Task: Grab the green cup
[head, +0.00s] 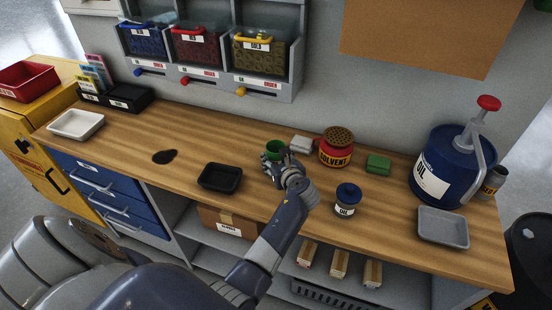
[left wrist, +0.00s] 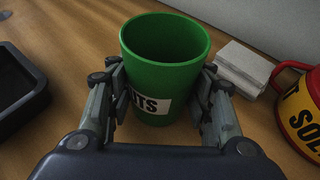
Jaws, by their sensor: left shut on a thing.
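The green cup (head: 275,150) stands upright toward the back of the wooden workbench. In the left wrist view the green cup (left wrist: 165,70) is open at the top, looks empty and has a white label ending in "TS". My left gripper (head: 273,165) is at the cup. In the left wrist view my left gripper (left wrist: 163,100) has one finger on each side of the cup and is shut on it. Whether the cup's base touches the bench is hard to tell. My right gripper is not in view.
A black tray (head: 220,178) lies left of the cup. A white block (head: 301,145) and a red solvent can (head: 336,147) stand close on its right. A small blue oil jar (head: 347,199), green block (head: 378,164), grey tray (head: 443,227) and large oil pump can (head: 449,167) are farther right.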

